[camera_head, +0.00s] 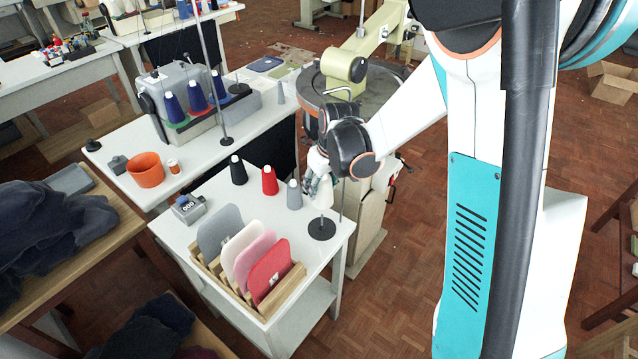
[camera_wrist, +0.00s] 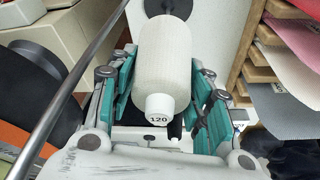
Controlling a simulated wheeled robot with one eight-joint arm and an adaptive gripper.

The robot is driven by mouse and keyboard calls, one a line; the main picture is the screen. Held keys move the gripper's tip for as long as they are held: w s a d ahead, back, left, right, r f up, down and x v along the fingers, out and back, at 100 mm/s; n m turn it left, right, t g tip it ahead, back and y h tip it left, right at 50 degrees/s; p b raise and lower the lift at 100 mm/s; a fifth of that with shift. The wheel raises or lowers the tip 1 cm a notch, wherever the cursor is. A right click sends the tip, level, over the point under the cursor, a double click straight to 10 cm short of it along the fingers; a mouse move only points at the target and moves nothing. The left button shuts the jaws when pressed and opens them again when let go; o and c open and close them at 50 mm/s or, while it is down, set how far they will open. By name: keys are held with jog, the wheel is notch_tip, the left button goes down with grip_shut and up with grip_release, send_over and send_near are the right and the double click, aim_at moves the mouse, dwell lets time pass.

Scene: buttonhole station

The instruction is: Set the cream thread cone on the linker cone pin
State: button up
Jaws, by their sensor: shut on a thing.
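The cream thread cone (camera_wrist: 165,60) is between the fingers of my gripper (camera_wrist: 160,100) in the wrist view, its narrow end marked 120 towards the camera. In the head view the cone (camera_head: 324,199) hangs below my gripper (camera_head: 318,184), which is shut on it and partly hides it. A black round base (camera_head: 321,229) stands on the white trolley top just below the cone; it looks like the linker cone pin's base. Part of a dark disc (camera_wrist: 168,7) shows beyond the cone in the wrist view. The pin itself is not clearly visible.
Black (camera_head: 238,170), red (camera_head: 269,180) and grey (camera_head: 294,194) cones stand in a row left of my gripper. A wooden rack (camera_head: 287,291) with coloured panels is in front. A thin metal rod (camera_wrist: 75,80) rises close to my gripper's left side.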

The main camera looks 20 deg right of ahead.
jog(key=shift+f+b, duration=3.65)
jog(key=shift+f, duration=1.7)
jog(key=shift+f+b, duration=0.4)
jog(key=shift+f, duration=0.05)
jog(key=o, duration=1.2)
jog(key=v, duration=0.7)
jog(key=shift+r, duration=0.25)
jog(key=shift+s, duration=0.1)
